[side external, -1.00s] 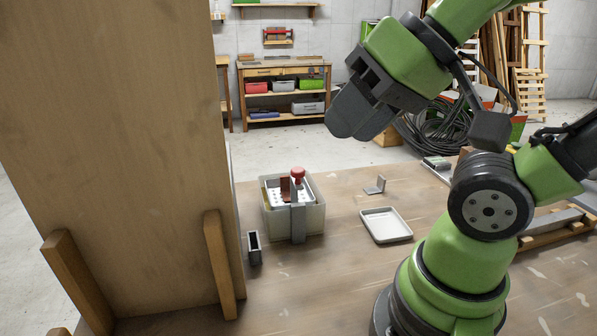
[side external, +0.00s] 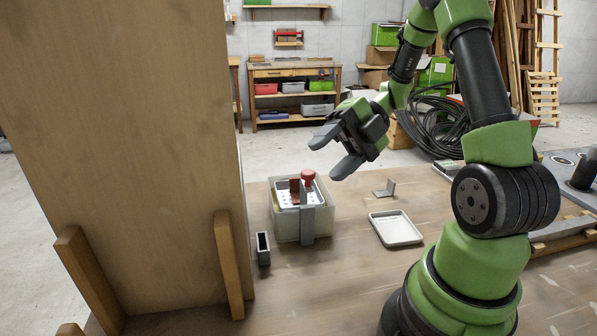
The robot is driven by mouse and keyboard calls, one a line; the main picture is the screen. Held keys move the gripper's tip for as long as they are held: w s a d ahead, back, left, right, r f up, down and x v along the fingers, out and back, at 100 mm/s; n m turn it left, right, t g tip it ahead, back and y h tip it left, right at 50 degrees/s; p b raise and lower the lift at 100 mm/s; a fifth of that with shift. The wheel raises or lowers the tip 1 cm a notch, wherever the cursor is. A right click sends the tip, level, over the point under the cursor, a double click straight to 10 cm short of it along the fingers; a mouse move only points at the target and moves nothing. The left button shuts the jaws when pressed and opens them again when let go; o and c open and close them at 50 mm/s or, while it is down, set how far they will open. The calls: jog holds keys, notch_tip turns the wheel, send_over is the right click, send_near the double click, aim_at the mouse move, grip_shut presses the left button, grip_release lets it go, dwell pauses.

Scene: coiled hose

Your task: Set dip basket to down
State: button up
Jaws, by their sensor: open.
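The dip basket (side external: 287,197) is a light perforated metal basket. It sits at the top of a translucent pale tank (side external: 287,225) on the wooden table, with a reddish-brown piece (side external: 294,187) in it. A grey upright bracket (side external: 307,222) stands at the tank's front, and a red knob (side external: 308,176) is at the top beside the basket. How deep the basket hangs is hard to tell. My gripper (side external: 329,160) is open and empty, above and to the right of the tank, apart from the knob, its grey fingers pointing left and down.
A tall wooden panel (side external: 120,130) with braces stands close left of the tank. A small dark open holder (side external: 263,248) is beside the tank. A white tray (side external: 396,228) and a small metal angle bracket (side external: 385,188) lie to the right. Table between tank and tray is clear.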

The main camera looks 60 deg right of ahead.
jog(key=d+f+m+t, duration=0.6)
jog(key=d+m+t, duration=0.25)
jog(key=m, duration=1.05)
jog(key=x, duration=1)
jog(key=shift+w+r, duration=0.2)
jog(key=shift+t, duration=0.25)
